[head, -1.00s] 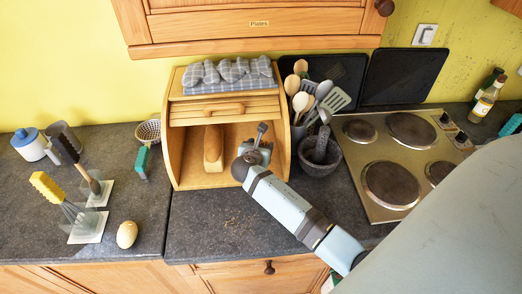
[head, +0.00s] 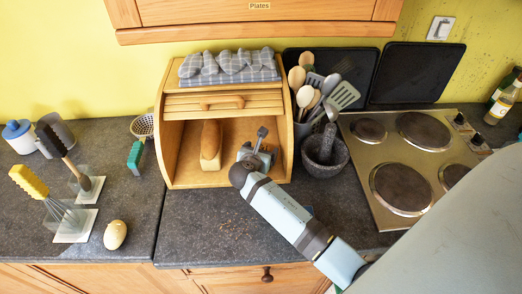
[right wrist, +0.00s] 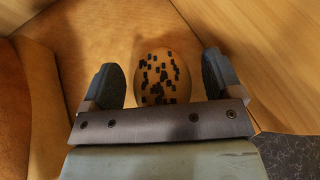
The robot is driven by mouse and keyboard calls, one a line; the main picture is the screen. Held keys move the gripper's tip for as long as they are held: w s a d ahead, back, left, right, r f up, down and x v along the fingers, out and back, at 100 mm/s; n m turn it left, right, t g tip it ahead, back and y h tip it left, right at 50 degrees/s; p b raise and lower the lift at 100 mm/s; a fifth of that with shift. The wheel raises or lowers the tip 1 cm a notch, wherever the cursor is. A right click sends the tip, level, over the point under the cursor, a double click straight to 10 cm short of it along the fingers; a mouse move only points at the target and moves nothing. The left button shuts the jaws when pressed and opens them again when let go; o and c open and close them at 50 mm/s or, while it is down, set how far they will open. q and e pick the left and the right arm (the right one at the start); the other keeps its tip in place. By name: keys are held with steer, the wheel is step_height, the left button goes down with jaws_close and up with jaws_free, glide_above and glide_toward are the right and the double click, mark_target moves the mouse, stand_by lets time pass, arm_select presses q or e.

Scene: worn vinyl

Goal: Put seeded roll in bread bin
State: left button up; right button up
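The seeded roll (right wrist: 163,72), tan with black seeds, rests on the bread bin's wooden floor in the right wrist view. My right gripper (right wrist: 160,88) is open around it, with a gap between the roll and each finger. In the head view my right gripper (head: 256,154) reaches into the front of the open wooden bread bin (head: 178,140), and the roll is hidden there. A brown loaf (head: 211,145) stands in the bin left of the gripper. My left gripper is not in view.
A stone mortar (head: 325,157) and a utensil holder stand just right of the bin, beside the hob (head: 385,165). A pale egg-shaped thing (head: 115,235) and utensils on stands are at the left. The counter in front of the bin is mostly clear.

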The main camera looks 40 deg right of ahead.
steer(key=shift+r, duration=0.1)
steer(key=shift+s+a+r, duration=0.1)
steer(key=shift+a+r, duration=0.05)
steer(key=shift+a, duration=0.05)
steer(key=v, duration=1.1)
steer(key=shift+s+a+r+b, duration=0.15)
steer(key=shift+a+r+b, duration=0.05)
steer(key=shift+b, duration=0.2)
